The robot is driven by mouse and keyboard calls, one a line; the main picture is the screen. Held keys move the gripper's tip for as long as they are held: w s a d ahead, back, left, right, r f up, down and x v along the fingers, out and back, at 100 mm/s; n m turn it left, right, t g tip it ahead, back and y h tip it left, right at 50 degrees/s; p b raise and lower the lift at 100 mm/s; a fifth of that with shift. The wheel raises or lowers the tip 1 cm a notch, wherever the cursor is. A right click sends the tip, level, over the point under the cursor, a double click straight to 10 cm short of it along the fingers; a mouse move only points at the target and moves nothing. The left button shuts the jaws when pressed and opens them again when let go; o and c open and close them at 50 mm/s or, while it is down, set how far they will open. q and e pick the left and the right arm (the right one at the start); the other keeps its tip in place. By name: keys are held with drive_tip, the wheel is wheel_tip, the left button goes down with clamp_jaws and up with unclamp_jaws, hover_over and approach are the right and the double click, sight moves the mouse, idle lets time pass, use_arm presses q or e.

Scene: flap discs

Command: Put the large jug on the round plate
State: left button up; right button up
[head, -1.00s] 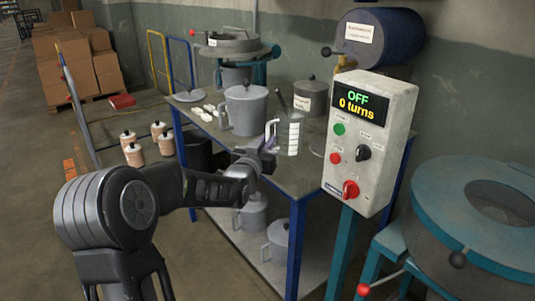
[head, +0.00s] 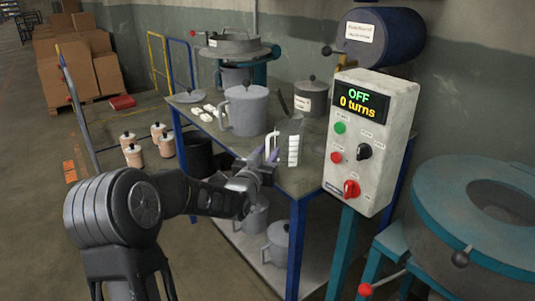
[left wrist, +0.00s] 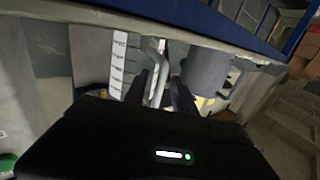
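A tall grey see-through jug (head: 284,146) with a white handle and a white striped scale stands near the front edge of the table (head: 308,182). A wide grey lidded jug (head: 247,112) stands behind it to the left. A flat round grey plate (head: 189,97) lies at the table's far left corner. My left gripper (head: 257,167) is at the striped jug's handle side. In the left wrist view its fingers (left wrist: 160,84) are apart, with the white handle between them and gaps on both sides. The striped scale (left wrist: 118,62) shows left of them. My right gripper is out of view.
White pieces (head: 209,110) lie near the plate. A dark grey lidded pot (head: 311,97) stands at the back. A control box (head: 371,140) reading OFF stands close on the right. More jugs (head: 276,243) stand on the lower shelf.

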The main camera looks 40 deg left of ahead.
use_arm(q)
drive_tip(key=shift+p, duration=0.6)
drive_tip(key=b+v, duration=0.1)
drive_tip(key=v, duration=0.6)
drive_tip(key=shift+s, duration=0.35)
drive_tip(key=shift+d+f, duration=0.1)
drive_tip(key=shift+d, duration=0.1)
drive_tip(key=shift+c, duration=0.4)
